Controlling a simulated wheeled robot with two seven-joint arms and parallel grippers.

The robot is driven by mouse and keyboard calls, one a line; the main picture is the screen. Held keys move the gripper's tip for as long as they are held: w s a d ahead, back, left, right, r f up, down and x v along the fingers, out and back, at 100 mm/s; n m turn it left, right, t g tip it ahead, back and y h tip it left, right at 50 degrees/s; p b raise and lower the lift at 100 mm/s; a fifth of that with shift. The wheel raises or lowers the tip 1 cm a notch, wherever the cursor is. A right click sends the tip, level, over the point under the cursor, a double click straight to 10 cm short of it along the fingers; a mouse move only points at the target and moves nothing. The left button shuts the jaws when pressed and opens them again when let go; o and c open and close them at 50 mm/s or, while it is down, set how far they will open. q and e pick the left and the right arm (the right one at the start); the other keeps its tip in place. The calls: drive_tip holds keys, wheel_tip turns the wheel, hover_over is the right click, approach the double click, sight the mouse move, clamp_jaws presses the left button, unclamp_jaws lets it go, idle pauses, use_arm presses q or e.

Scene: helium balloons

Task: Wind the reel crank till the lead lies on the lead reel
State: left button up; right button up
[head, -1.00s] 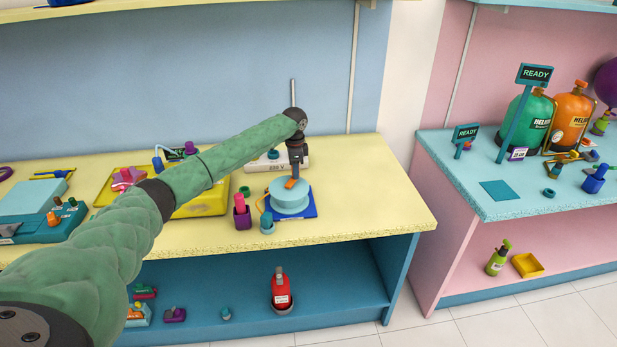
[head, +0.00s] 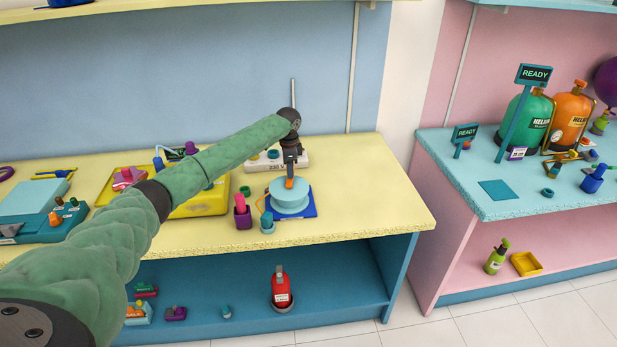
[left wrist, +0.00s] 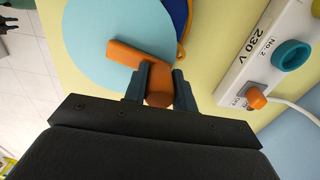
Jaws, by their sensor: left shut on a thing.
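The lead reel (head: 291,203) is a light blue round drum on a dark blue base (head: 308,211) on the yellow counter. Its flat top also shows in the left wrist view (left wrist: 95,40). The orange reel crank (left wrist: 143,53) lies across the reel top. My left gripper (head: 290,180) points down over the reel; in the left wrist view its dark fingers (left wrist: 160,88) are shut on the crank's orange knob (left wrist: 159,92). An orange strand of the lead (left wrist: 181,50) shows beside the reel at the base. My right gripper is not in view.
A white 230 V power strip (head: 303,162) lies just behind the reel, with a plug in it in the left wrist view (left wrist: 256,99). The counter to the right is clear.

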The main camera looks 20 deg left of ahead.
use_arm(q)
drive_tip(key=shift+s+a, duration=0.25)
drive_tip(key=shift+a, duration=0.15)
drive_tip(key=shift+s+a+p, duration=0.3)
drive_tip(key=shift+a+p, duration=0.1)
drive_tip(key=shift+p, duration=0.2)
drive_tip(key=shift+s+a+f, duration=0.1)
drive_tip(key=shift+f, duration=0.05)
drive_tip(key=shift+s+a+p, duration=0.2)
drive_tip(key=shift+s+p, duration=0.15)
drive_tip(key=shift+p, duration=0.15)
drive_tip(key=shift+o, duration=0.3)
drive_tip(key=shift+s+a, duration=0.1)
drive_tip(key=shift+s, duration=0.05)
